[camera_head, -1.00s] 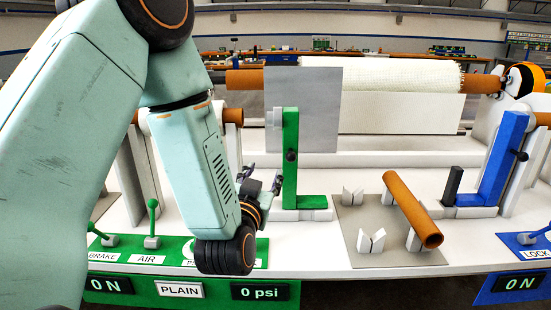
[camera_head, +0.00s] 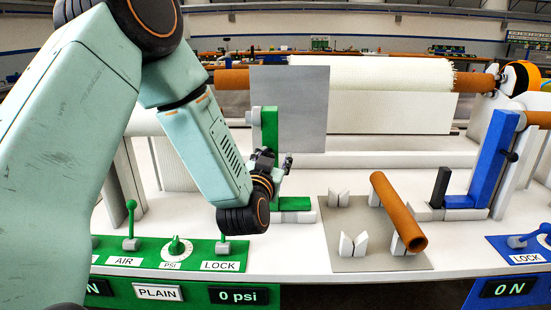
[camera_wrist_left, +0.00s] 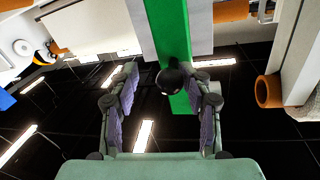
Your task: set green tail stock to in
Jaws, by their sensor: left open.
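The green tail stock (camera_head: 269,127) stands upright on the white bench, with its green foot (camera_head: 295,203) reaching right. My left gripper (camera_head: 279,162) is in front of its post and hides the post's lower part and its black knob in the head view. In the left wrist view, the green post (camera_wrist_left: 168,28) runs down past the open fingers. The round black knob (camera_wrist_left: 171,80) shows between the two fingers, with a gap on the left side. I cannot tell whether a finger touches it. My right gripper is not in view.
A green panel (camera_head: 200,250) with levers and a dial lies at the front left. An orange tube (camera_head: 398,208) rests on a grey plate (camera_head: 345,258) with white supports, right of the stock. The blue tail stock (camera_head: 495,160) stands farther right. A grey sheet (camera_head: 300,110) stands behind the green post.

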